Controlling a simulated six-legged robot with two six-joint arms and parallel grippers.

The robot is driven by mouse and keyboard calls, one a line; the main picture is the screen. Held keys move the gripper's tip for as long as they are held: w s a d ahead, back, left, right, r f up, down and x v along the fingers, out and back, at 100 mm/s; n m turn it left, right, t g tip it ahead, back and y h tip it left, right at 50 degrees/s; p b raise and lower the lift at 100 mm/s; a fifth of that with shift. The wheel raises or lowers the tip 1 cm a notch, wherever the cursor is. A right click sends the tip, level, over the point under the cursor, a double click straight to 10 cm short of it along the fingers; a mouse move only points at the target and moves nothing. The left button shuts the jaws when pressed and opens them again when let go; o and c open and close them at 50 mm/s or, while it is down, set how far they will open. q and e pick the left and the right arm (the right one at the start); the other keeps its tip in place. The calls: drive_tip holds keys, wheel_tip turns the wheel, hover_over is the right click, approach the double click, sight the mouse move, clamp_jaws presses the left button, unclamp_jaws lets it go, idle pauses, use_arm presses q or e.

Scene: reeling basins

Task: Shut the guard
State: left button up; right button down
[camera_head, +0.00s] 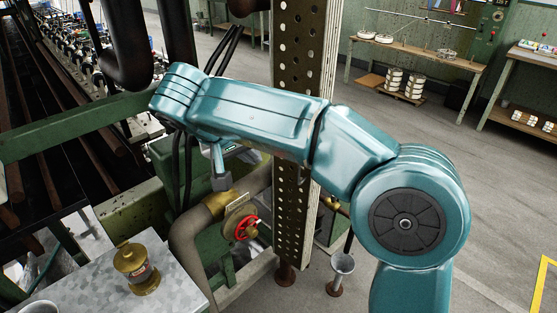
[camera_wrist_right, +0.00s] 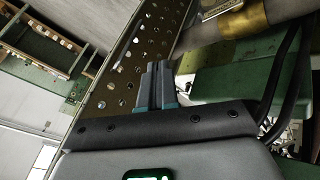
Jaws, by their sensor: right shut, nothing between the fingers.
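No part stands out clearly as the guard, so I cannot tell its state. My right gripper (camera_head: 220,182) hangs below my teal arm, left of a tall perforated metal post (camera_head: 300,215). In the wrist view the gripper's fingers (camera_wrist_right: 157,82) are together and empty. The perforated post (camera_wrist_right: 125,75) runs just beyond and left of them there; I cannot tell whether they touch it. A brass-collared pipe (camera_head: 218,203) with a red handwheel (camera_head: 246,228) is below the gripper, and the pipe collar (camera_wrist_right: 245,19) shows at the wrist view's top. My left gripper is not in view.
A brass oiler (camera_head: 136,268) stands on a grey metal top (camera_head: 185,290) at lower left. A green machine beam (camera_head: 80,125) crosses the left side. A small metal cup stand (camera_head: 342,265) is on the floor.

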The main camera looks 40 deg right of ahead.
drive_tip(key=d+f, duration=0.7)
drive_tip(key=d, duration=0.2)
drive_tip(key=shift+s+d+f, duration=0.25)
drive_tip(key=shift+d+f, duration=0.05)
drive_tip(key=shift+f, duration=0.1)
drive_tip(key=shift+s, duration=0.15)
